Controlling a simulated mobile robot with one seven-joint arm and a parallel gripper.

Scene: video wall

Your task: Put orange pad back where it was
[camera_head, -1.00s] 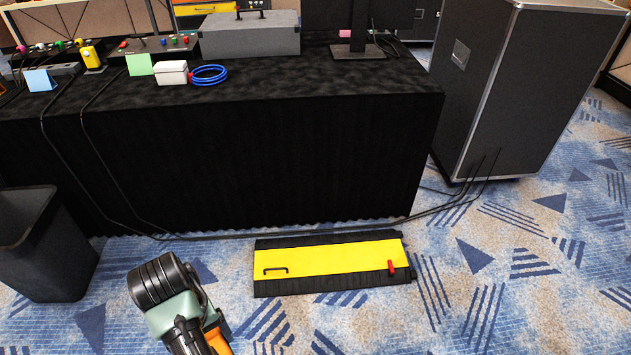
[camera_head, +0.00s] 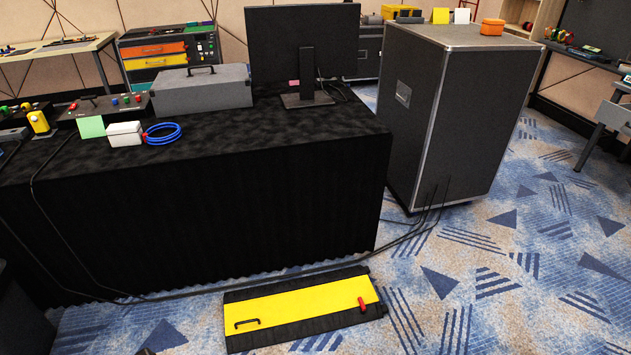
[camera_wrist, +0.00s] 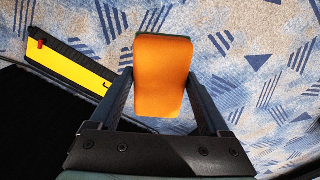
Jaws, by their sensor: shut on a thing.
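The orange pad (camera_wrist: 162,72) is between the two dark fingers of my gripper (camera_wrist: 160,84) in the wrist view. It is a rounded block, held above the carpet, with a thin dark edge at its top. My gripper is shut on it. The head view does not show my gripper or the held pad. A small orange box-like thing (camera_head: 491,27) sits on top of the tall dark case (camera_head: 470,38) in the head view.
A black-draped table (camera_head: 200,190) carries a grey case (camera_head: 202,92), a monitor (camera_head: 303,45) and a blue cable coil (camera_head: 163,134). A yellow-black cable ramp (camera_head: 300,305) lies on the floor, with cables behind it. Patterned carpet (camera_head: 500,250) is open at right.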

